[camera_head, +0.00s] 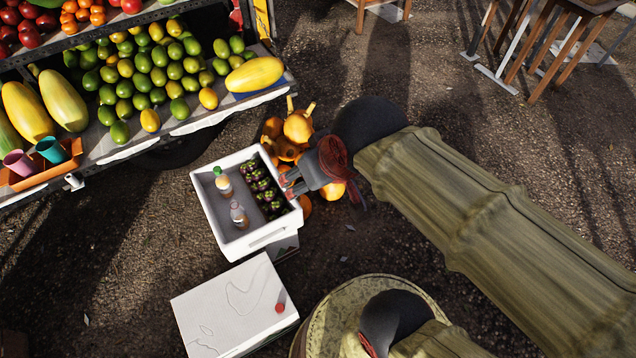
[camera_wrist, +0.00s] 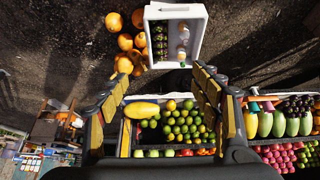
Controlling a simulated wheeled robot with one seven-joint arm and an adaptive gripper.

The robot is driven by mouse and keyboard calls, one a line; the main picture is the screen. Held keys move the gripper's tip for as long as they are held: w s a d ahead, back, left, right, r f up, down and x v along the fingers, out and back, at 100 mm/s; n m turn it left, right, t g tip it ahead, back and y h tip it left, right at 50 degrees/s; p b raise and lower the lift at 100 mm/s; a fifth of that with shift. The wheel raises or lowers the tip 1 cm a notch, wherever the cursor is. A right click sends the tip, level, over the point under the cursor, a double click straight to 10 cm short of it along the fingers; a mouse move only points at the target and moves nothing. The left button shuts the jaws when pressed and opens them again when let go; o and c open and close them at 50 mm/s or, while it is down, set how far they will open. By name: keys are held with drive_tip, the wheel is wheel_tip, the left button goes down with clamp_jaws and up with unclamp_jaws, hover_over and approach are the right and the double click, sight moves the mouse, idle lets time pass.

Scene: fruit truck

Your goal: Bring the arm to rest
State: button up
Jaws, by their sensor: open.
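My gripper (camera_head: 289,181) is at the right rim of a white open box (camera_head: 218,215) in the head view, seen from above. In the wrist view my gripper (camera_wrist: 160,85) has its two fingers well apart, with nothing between them. The white box (camera_wrist: 198,40) shows beyond the fingertips there. Inside the box are two small bottles (camera_head: 238,214) and a row of dark purple and green fruits (camera_head: 262,186). My sleeved arm reaches in from the right. How high the gripper is above the rim I cannot tell.
A fruit stand holds green and yellow fruits (camera_head: 150,72) at the upper left. Orange pumpkins (camera_head: 298,126) lie on the ground beside the box. A closed white box (camera_head: 225,305) stands in front. Wooden furniture (camera_head: 545,40) is at the upper right. Open ground lies between.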

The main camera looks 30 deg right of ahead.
drive_tip(key=shift+s+a, duration=0.1)
drive_tip(key=shift+s, duration=1.15)
